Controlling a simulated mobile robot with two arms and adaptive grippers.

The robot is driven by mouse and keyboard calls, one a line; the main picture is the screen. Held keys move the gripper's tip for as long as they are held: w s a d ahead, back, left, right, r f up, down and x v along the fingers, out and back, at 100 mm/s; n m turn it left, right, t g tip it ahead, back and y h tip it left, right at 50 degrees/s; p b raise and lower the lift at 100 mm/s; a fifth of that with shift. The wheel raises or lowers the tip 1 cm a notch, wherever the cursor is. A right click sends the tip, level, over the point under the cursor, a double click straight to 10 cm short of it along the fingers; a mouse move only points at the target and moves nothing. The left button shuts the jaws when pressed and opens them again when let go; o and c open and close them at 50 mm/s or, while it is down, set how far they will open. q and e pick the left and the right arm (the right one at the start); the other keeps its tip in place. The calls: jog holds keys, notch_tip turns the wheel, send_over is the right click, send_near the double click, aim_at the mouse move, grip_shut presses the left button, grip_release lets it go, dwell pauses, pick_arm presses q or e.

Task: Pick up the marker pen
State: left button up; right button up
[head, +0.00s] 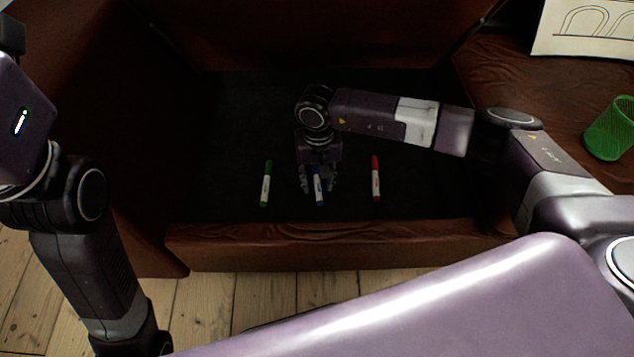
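Three marker pens lie on the dark floor of an open brown box-like compartment in the head view. A green marker (266,184) is on the left, a blue marker (319,191) in the middle and a red marker (375,179) on the right. My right gripper (318,188) points down at the blue marker, with one finger on each side of it and gaps showing. It looks open. Whether it touches the marker I cannot tell. My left arm stands at the left edge; its gripper is out of the picture.
The brown compartment's front wall (340,247) and side walls surround the markers. On the brown surface at the right stand a green mesh cup (610,130) and a white sheet with a drawn arch shape (590,28). Wooden floorboards (207,305) show in front.

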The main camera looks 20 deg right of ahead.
grip_shut()
jog(key=shift+r, duration=0.2)
